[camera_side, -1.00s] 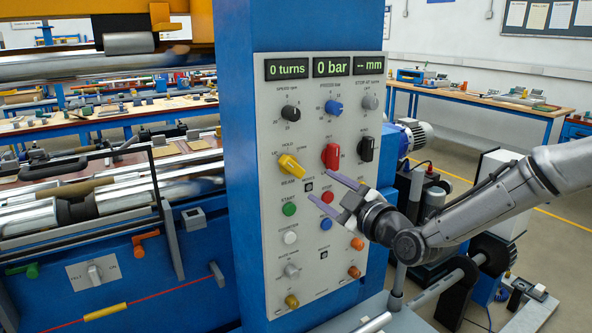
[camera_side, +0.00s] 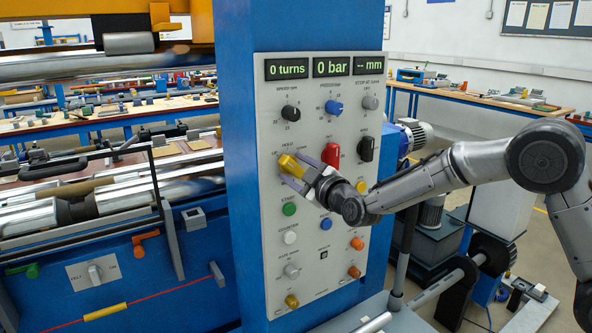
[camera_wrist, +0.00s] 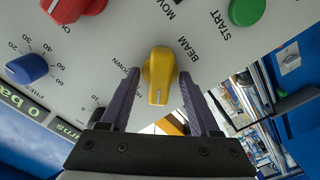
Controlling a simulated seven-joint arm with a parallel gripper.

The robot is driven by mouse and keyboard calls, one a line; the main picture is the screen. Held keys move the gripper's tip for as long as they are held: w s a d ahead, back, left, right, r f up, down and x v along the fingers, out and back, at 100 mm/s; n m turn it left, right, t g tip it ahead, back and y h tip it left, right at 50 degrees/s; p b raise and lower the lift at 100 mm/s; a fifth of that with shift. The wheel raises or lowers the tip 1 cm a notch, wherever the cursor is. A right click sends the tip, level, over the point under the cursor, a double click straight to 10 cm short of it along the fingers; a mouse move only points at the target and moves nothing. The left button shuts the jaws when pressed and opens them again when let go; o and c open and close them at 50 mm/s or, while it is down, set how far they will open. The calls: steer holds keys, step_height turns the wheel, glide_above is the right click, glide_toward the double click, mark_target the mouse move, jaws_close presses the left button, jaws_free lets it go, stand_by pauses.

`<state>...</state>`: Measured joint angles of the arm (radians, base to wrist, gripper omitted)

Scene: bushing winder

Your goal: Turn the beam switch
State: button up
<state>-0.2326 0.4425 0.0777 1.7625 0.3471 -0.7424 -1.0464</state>
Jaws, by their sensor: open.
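The beam switch is a yellow rotary knob (camera_side: 289,165) on the grey control panel (camera_side: 275,225), left of the red knob. In the wrist view the yellow knob (camera_wrist: 159,76) stands between my two purple fingers, with the label BEAM above it and DOWN to its left. My gripper (camera_side: 300,172) is open around the knob, one finger on each side. In the wrist view my gripper (camera_wrist: 160,95) shows a gap on both sides of the knob. In the side view my fingers partly cover the knob.
A red knob (camera_side: 330,155) and a black knob (camera_side: 366,148) sit to the right on the panel. A green START button (camera_side: 289,208) is just below my gripper. Digital displays (camera_side: 331,66) line the panel's top.

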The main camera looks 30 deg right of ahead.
jaws_close()
steer(key=shift+m, duration=0.3)
steer(key=m, duration=0.4)
steer(key=shift+m, duration=2.1)
jaws_free()
